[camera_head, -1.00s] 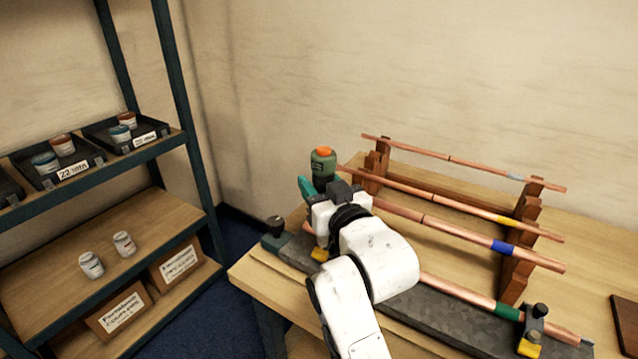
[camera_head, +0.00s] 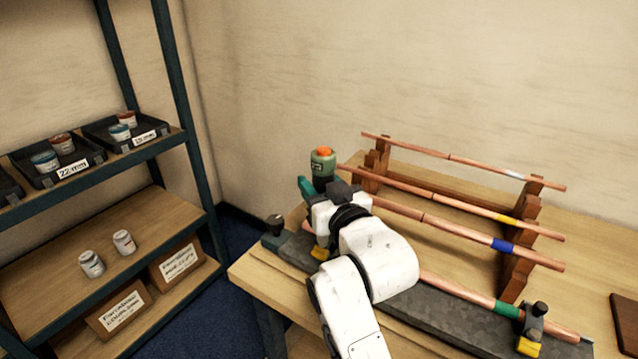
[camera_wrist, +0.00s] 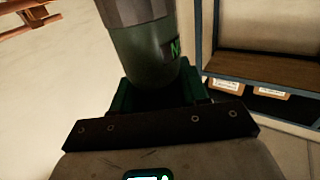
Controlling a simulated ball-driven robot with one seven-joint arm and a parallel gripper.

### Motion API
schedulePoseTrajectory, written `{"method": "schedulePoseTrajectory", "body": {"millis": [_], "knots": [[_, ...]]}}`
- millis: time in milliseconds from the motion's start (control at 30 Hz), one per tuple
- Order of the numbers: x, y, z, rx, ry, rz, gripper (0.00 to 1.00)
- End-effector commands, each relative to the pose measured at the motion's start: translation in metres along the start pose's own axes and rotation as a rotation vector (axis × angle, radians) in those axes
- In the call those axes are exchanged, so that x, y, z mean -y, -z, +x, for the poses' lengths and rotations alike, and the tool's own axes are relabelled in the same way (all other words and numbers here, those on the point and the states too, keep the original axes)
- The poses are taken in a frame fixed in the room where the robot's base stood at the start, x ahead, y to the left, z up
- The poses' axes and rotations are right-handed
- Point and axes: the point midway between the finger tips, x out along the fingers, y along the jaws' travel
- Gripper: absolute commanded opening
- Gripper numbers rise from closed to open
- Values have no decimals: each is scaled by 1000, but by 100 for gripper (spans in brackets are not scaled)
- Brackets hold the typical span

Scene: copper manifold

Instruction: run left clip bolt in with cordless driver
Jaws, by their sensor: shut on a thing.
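The green cordless driver (camera_head: 322,167) with an orange cap stands nearly upright at the left end of the bench. My gripper (camera_head: 340,199) is shut on it; the jaws are largely hidden by my wrist. In the wrist view the driver's green body (camera_wrist: 150,58) rises from just beyond the gripper. A dark fixture with a round-topped post (camera_head: 276,226) stands at the bench's left end. A yellow piece (camera_head: 319,253) shows below my gripper. The driver's tip and the left clip bolt are hidden, so I cannot tell whether they touch.
Copper pipes with coloured bands (camera_head: 450,205) lie across a wooden rack (camera_head: 520,245) behind my arm. A similar dark clip (camera_head: 535,318) with a yellow piece holds the front pipe's right end. A shelf unit (camera_head: 180,140) with trays, tubs and boxes stands left, across a floor gap.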

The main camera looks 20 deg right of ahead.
Motion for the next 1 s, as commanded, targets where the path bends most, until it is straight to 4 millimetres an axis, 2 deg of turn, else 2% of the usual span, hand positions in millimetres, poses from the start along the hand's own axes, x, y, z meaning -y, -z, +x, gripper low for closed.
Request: {"method": "schedulePoseTrajectory", "body": {"millis": [267, 1000], "knots": [[0, 5, 0, -3, 0, 0, 7], [0, 56, 0, -5, -1, 0, 7]]}}
